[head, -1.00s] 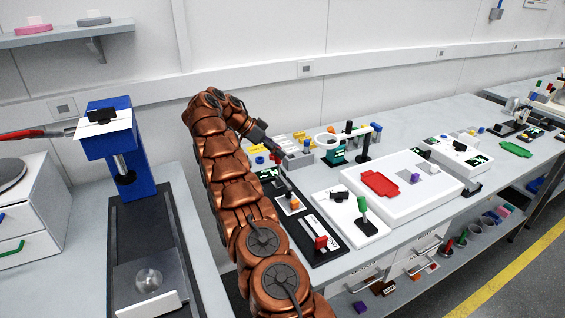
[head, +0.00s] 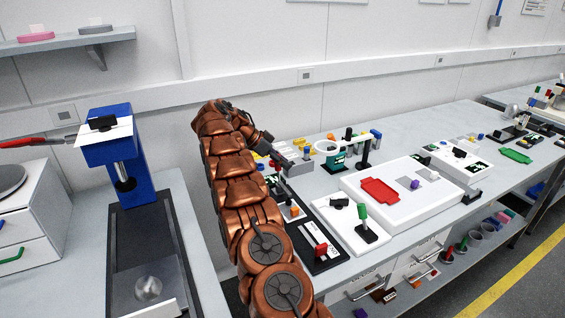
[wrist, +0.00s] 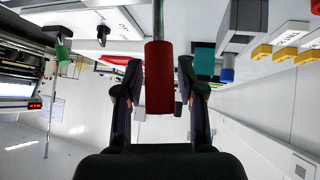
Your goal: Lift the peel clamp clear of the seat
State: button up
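A red cylindrical handle (wrist: 159,80) on a pale rod stands between my gripper's two dark fingers (wrist: 160,95) in the wrist view. It is likely the peel clamp's grip, but I cannot be sure. A gap shows on each side of the handle, so my gripper is open around it and not closed on it. In the head view my gripper (head: 282,160) is small, over the far end of the black base plate (head: 330,262). The seat and the lower end of the rod are not clearly visible, partly hidden by my arm.
A white box with a red tray (head: 380,191) lies further right.

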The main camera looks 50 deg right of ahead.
grip_shut()
jog(key=shift+d+p, duration=0.15)
jog(key=shift+p, duration=0.3)
jog(key=shift+w+g+p, duration=0.3)
jog(key=shift+g+p, duration=0.1)
jog(key=shift+p, duration=0.2)
jog(key=shift+w+n, duration=0.15)
jog(key=shift+n, duration=0.15)
jog(key=shift+o, duration=1.3)
grip_release()
jog(key=shift+f, duration=0.1)
jog(key=shift+b, duration=0.35)
